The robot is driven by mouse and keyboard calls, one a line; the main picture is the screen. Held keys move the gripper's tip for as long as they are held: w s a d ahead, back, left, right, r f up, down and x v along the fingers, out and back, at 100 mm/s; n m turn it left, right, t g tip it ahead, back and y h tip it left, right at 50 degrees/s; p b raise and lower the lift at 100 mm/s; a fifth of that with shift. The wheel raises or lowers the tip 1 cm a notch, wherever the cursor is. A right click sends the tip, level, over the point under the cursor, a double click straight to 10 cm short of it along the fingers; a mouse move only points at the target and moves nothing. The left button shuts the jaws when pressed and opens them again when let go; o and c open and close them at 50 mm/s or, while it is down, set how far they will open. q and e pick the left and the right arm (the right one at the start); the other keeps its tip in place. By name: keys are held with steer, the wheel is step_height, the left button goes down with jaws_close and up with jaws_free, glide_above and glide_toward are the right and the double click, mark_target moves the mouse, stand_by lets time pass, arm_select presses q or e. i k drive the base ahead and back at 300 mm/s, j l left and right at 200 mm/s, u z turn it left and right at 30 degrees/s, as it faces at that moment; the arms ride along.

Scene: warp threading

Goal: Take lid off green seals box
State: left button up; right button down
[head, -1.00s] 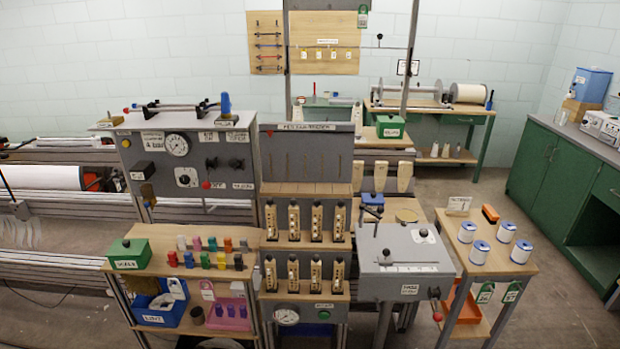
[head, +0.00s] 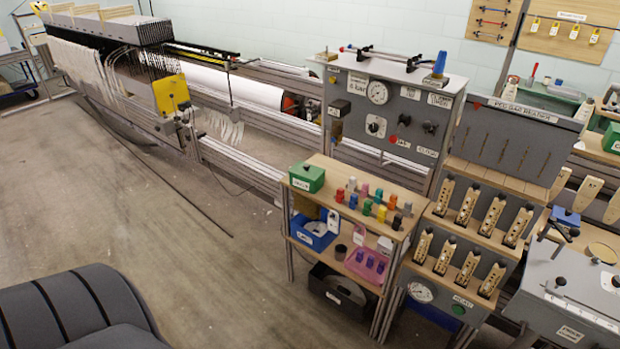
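A small green box (head: 306,178) with a white label on its front sits on the left end of the wooden top of a small shelf unit. Its lid, with a small dark knob, appears to be on. The label is too small to read for sure. A second green box (head: 612,137) is cut off at the right edge, on a bench further back. Neither of my grippers is in view.
The shelf unit's wooden top (head: 330,167) also holds several coloured pegs (head: 378,207). Below are a blue bin (head: 314,232) and a pink tray (head: 367,265). A grey gauge panel (head: 385,120) stands behind. The floor (head: 190,240) left of the unit is clear.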

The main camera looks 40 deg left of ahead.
mark_target(304, 169)
steer(key=i+l+u, duration=0.1)
steer(key=i, duration=0.4)
steer(key=i+l, duration=0.4)
steer(key=i+j+u, duration=0.05)
steer(key=i, duration=0.05)
